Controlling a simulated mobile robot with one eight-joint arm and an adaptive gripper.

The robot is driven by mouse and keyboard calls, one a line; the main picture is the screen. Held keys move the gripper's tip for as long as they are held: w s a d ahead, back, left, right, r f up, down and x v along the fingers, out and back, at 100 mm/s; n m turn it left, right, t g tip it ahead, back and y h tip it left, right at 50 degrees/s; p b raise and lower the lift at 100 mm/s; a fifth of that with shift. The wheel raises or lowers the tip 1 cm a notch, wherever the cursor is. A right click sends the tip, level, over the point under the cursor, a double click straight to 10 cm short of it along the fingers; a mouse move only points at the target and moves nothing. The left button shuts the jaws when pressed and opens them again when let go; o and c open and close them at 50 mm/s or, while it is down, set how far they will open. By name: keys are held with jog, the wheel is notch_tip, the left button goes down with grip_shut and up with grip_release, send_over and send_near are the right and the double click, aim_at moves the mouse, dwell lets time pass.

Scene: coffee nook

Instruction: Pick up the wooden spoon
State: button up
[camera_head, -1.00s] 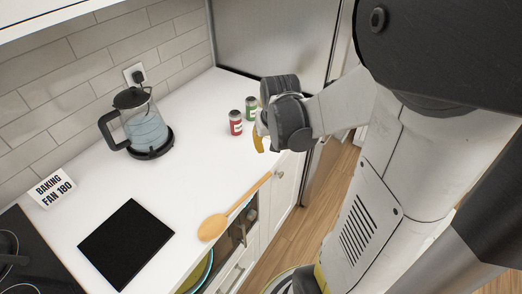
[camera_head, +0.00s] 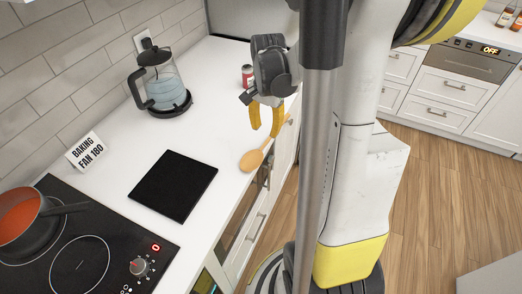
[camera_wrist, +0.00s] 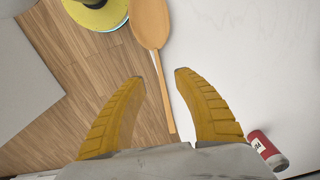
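The wooden spoon (camera_head: 256,158) lies along the front edge of the white counter. Its bowl points towards the cooktop in the head view, and part of its handle is hidden behind my gripper. My gripper (camera_head: 265,136) has yellow fingers, spread apart and pointing down near the handle. In the wrist view the spoon's bowl (camera_wrist: 151,22) is at the top, and its handle runs down between the two open fingertips (camera_wrist: 155,75). The gripper holds nothing; its exact height above the handle is hard to tell.
A red can (camera_head: 247,75) stands behind my gripper; it also shows in the wrist view (camera_wrist: 266,150). A kettle (camera_head: 163,88), a black square mat (camera_head: 174,184), a sign (camera_head: 87,151) and a cooktop with a pan (camera_head: 30,225) are on the counter. Open wooden floor (camera_head: 440,180) lies right.

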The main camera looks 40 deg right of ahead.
aim_at(265, 143)
notch_tip(265, 143, down, 6)
jog(key=b, duration=0.2)
jog(key=shift+f+b, duration=0.25)
jog(key=shift+b, duration=0.15)
jog(key=shift+a+r, duration=0.1)
grip_shut()
